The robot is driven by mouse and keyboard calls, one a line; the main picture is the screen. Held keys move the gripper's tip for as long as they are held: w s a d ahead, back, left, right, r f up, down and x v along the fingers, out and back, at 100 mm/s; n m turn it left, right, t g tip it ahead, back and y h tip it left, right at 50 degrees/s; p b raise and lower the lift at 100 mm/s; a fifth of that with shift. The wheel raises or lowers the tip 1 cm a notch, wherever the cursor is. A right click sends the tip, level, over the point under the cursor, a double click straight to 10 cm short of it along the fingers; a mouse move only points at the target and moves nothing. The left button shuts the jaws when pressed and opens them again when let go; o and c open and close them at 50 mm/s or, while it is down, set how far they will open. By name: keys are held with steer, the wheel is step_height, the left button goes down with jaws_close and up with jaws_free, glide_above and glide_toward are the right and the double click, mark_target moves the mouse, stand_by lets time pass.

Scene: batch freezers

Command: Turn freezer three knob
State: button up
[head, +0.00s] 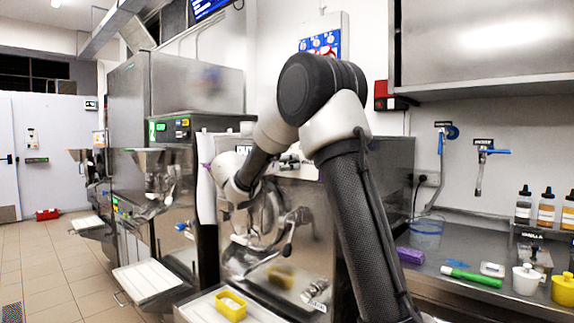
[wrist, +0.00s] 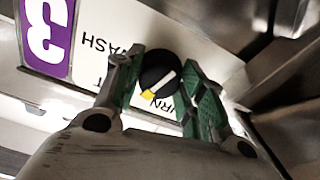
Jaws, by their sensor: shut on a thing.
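The knob (wrist: 152,68) is round and black, with a white pointer line and a yellow mark. It sits on a white label panel (wrist: 98,17) with a purple block bearing a 3, and the words "WASH" and a partly covered "...URN" appear upside down. My gripper (wrist: 160,66) has its green-padded fingers on both sides of the knob and is shut on it. The pointer lies tilted across the knob's face. In the head view my arm reaches to the freezer front, and the knob and fingertips cannot be made out there.
A steel freezer (head: 305,205) stands behind my arm. A yellow tub (head: 231,306) sits on a tray in front. Another freezer (head: 160,185) stands to the left. A steel counter (head: 455,295) with bottles and utensils is at right.

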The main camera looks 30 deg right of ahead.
steer(key=n, duration=2.2)
steer(key=shift+r, duration=0.2)
stand_by(0.4)
steer(key=o, duration=1)
steer(key=shift+s, duration=0.1)
steer(key=v, duration=1.2)
